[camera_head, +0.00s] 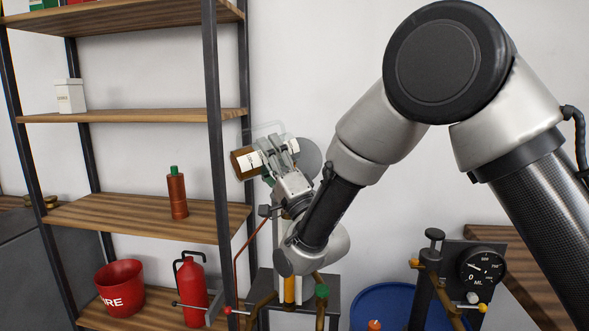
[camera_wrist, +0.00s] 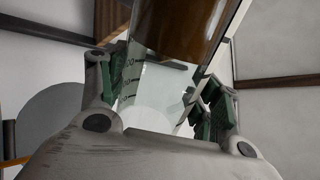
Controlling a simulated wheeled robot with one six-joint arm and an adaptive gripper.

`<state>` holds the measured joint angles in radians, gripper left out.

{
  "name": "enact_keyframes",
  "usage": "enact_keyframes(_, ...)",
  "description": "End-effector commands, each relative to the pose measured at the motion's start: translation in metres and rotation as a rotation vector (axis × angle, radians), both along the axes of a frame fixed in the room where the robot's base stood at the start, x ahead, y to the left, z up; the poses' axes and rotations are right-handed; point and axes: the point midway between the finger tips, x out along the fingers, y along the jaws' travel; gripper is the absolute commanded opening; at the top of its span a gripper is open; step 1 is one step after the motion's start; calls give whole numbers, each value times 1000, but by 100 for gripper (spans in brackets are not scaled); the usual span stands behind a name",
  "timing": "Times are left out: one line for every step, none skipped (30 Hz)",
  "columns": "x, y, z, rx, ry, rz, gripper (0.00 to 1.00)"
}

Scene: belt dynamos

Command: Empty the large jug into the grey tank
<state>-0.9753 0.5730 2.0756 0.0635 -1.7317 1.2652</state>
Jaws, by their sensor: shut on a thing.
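My gripper (camera_head: 275,160) is shut on a clear jug with brown liquid (camera_head: 243,162), held in the air in front of the wall. The jug is strongly tilted, with the brown liquid at its left end in the head view. In the wrist view the jug (camera_wrist: 150,82) lies between the green finger pads, with dark measuring marks on its clear wall and brown liquid at the far end. No stream of liquid is visible. I cannot tell for sure which thing is the grey tank; a grey round disc (camera_head: 308,157) shows just behind my gripper, partly hidden.
A wooden-shelved rack (camera_head: 150,216) at the left holds a copper-brown bottle (camera_head: 177,196), a red bucket (camera_head: 121,288) and a red canister (camera_head: 192,290). Below my arm are a dark stand (camera_head: 333,292) with rods, a blue drum (camera_head: 377,303) and a dial gauge (camera_head: 482,268).

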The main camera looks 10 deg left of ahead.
Motion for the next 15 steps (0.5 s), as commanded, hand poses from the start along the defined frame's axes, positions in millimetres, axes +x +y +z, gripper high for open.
enact_keyframes(0,0,1,1,-1,0,22)
enact_keyframes(0,0,1,1,-1,0,22)
enact_keyframes(0,0,1,1,-1,0,22)
enact_keyframes(0,0,1,1,-1,0,22)
enact_keyframes(0,0,1,1,-1,0,22)
enact_keyframes(0,0,1,1,-1,0,22)
enact_keyframes(0,0,1,1,-1,0,22)
enact_keyframes(0,0,1,1,-1,0,22)
enact_keyframes(0,0,1,1,-1,0,22)
enact_keyframes(0,0,1,1,-1,0,22)
enact_keyframes(0,0,1,1,-1,0,22)
enact_keyframes(0,0,1,3,0,0,22)
enact_keyframes(0,0,1,9,5,1,22)
enact_keyframes(0,0,1,16,13,0,22)
enact_keyframes(0,0,0,30,26,1,22)
